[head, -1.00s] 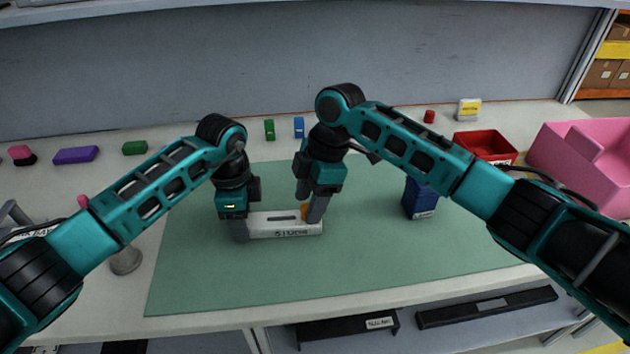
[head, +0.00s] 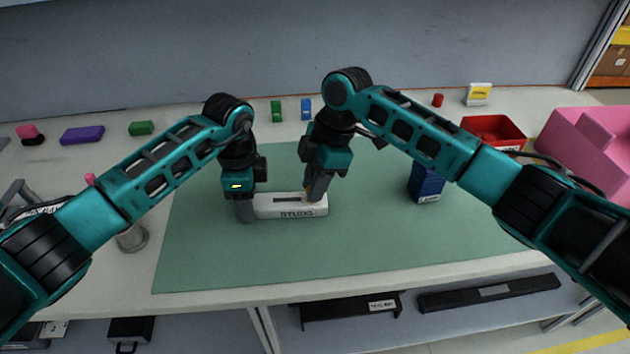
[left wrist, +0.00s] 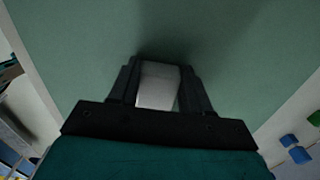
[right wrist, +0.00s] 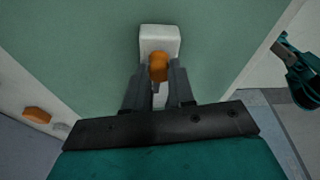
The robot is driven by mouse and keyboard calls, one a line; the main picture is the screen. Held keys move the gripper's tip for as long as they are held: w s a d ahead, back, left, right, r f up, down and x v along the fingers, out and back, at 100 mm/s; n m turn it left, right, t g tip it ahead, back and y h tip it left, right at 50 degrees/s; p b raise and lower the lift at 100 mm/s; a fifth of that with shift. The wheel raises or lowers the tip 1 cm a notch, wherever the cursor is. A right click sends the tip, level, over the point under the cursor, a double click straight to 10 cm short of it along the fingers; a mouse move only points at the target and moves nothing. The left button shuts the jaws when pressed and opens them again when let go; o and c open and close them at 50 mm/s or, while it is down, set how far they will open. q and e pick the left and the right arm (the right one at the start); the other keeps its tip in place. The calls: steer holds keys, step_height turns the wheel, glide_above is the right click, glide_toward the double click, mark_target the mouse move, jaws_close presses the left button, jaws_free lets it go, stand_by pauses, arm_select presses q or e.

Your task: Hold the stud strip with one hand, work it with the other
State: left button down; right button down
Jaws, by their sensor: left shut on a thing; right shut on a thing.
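The stud strip (head: 292,211) is a white block labelled STUDS with a dark slot in its top, lying on the green mat (head: 350,260). My left gripper (head: 246,212) is shut on the strip's left end, which also shows between its fingers in the left wrist view (left wrist: 157,86). My right gripper (head: 314,192) is at the strip's right part, shut on an orange slider (right wrist: 158,68) that sits on the strip. In the head view the slider is mostly hidden by the fingers. In the right wrist view the strip's white end (right wrist: 160,36) shows beyond the slider.
A dark blue box (head: 426,184) stands on the mat to the right. A red bin (head: 492,132) and a pink bin (head: 590,145) are further right. Small green and blue blocks (head: 306,109) stand behind the mat. A grey metal cup (head: 132,238) is at left. The mat's front is clear.

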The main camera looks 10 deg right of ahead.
arm_select(q)
steer(key=shift+f, duration=0.2)
arm_select(e)
steer(key=shift+r, duration=0.1)
arm_select(q)
steer(key=shift+s, duration=0.1)
arm_select(e)
steer(key=shift+r, duration=2.95)
arm_select(q)
steer(key=shift+c, duration=2.1)
jaws_free()
steer(key=shift+r, duration=0.1)
steer(key=shift+r, duration=0.1)
